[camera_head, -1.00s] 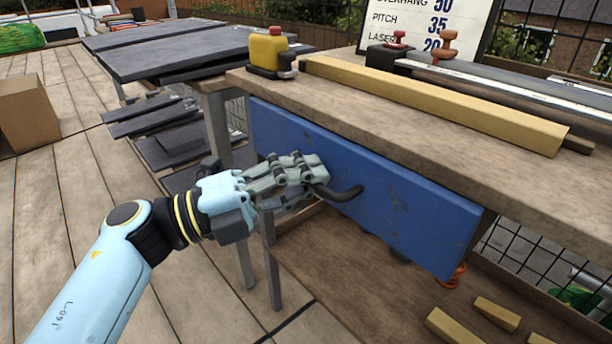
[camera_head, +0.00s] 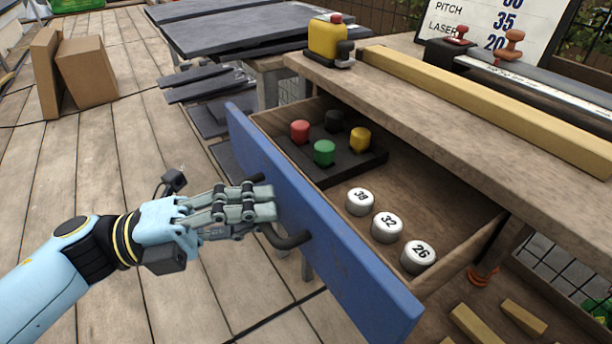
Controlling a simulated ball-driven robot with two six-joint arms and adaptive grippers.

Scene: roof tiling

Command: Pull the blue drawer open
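The blue drawer (camera_head: 345,255) stands pulled out from under the wooden workbench top, its inside showing. Its dark curved handle (camera_head: 289,240) is on the front panel. My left gripper (camera_head: 262,203) is at the handle, its fingers closed around the middle of the bar, hiding that part. Inside the drawer, a black tray (camera_head: 318,176) holds red, green, yellow and black knobs. My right gripper is not in view.
On the bench top (camera_head: 450,126) lie a long wooden batten (camera_head: 480,105) and a yellow tool (camera_head: 328,40). Dark slates (camera_head: 235,38) are stacked behind. Cardboard boxes (camera_head: 88,72) stand at upper left. The plank floor left of the drawer is mostly clear.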

